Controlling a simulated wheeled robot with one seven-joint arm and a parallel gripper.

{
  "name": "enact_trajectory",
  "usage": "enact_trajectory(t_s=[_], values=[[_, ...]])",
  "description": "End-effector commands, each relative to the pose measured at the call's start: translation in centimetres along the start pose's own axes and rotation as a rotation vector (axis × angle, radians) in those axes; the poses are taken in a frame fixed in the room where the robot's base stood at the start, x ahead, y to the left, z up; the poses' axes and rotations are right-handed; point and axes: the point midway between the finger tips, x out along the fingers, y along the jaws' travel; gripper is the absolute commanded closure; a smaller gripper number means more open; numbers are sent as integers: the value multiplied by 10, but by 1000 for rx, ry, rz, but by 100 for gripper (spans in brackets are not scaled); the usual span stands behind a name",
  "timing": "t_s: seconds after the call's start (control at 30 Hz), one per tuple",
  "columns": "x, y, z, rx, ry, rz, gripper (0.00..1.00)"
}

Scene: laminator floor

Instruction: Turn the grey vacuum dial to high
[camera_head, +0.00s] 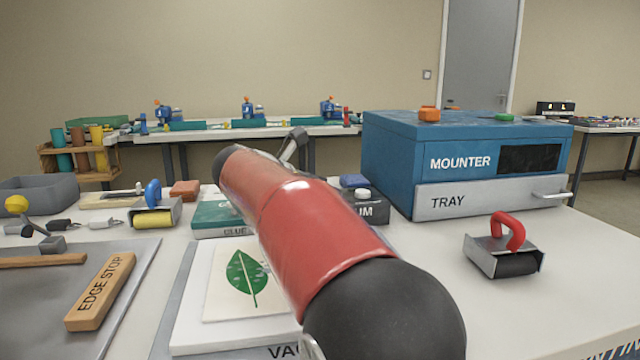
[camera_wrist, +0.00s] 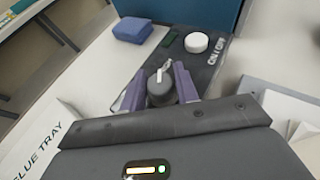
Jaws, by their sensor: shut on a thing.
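The grey vacuum dial (camera_wrist: 160,92) is a dark round knob with a white pointer line, seen in the wrist view. The line points toward the top of that view. My gripper (camera_wrist: 162,84) has its two purple fingers closed on either side of the dial. The dark control box (camera_wrist: 197,73) carries the dial, a round white button (camera_wrist: 196,42) and an ON/OFF label. In the head view the box (camera_head: 372,211) shows only the letters "UM"; my red arm hides the dial and the rest. I cannot read any low or high mark.
A blue mounter (camera_head: 400,165) with a grey tray drawer stands right behind the box. A blue block (camera_wrist: 133,30) lies beside the box. A glue tray (camera_head: 215,218) and a white board with a leaf card (camera_head: 225,300) lie near my arm. A red-handled roller (camera_head: 505,245) stands at right.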

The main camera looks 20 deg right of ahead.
Motion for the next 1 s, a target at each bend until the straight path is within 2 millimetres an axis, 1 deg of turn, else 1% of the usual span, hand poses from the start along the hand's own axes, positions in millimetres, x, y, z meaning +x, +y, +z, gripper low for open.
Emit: enact_trajectory(t_s=[0.37,0.4,0.5,0.53,0.83,0.93,1.0], values=[[0,0,-2,0,3,-5,92],[0,0,-2,-1,3,-5,65],[0,0,-2,-1,2,-5,51],[0,0,-1,-1,2,-4,49],[-2,0,-1,0,1,-2,49],[-12,1,0,1,1,0,49],[-24,1,-1,0,1,1,49]])
